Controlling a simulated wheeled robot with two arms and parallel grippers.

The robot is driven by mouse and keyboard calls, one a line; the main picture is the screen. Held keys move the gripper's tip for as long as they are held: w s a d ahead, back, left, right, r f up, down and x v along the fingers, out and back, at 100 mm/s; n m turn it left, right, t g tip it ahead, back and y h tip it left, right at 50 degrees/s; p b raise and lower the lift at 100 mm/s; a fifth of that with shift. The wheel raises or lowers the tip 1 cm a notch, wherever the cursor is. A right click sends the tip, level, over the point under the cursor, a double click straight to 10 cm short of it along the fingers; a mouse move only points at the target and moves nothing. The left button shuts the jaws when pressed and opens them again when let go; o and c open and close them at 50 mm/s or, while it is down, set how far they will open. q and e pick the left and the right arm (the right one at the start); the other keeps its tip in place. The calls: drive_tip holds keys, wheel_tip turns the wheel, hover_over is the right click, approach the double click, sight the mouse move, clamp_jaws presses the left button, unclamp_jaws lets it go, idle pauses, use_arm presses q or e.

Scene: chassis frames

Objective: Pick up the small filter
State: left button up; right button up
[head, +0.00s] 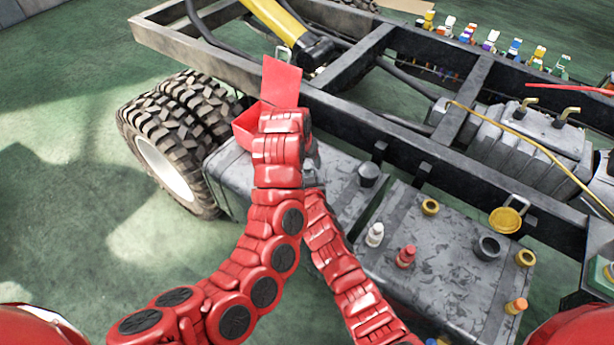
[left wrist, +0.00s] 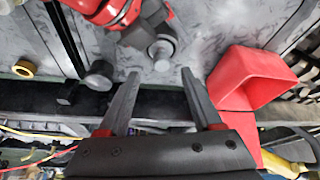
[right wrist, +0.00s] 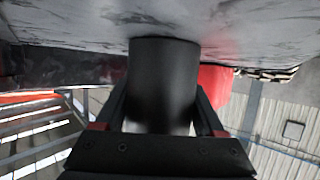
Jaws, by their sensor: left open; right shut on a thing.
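The small filter (right wrist: 163,85) is a dark cylinder that fills the space between the fingers of my right gripper (right wrist: 160,112), which is shut on it. The filter's far end meets or nearly meets the grey tank surface in the right wrist view. It also shows as a grey round end in the left wrist view (left wrist: 161,52). My left gripper (left wrist: 160,75) is open and empty, with its fingers apart near the red open box (left wrist: 262,75). In the head view my red arms hide the held filter and most of both grippers.
The red box (head: 281,82) stands by the chassis rail above the large tyres (head: 180,115). A grey cylinder (head: 368,175) stands on the tank. Small bottles, caps and yellow rings (head: 430,207) are on the tank at the right. Green floor (head: 70,190) is clear at left.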

sight(307, 166)
use_arm(q)
drive_tip(key=x, duration=0.4)
drive_tip(key=shift+a, duration=0.15)
clamp_jaws()
idle(1.3)
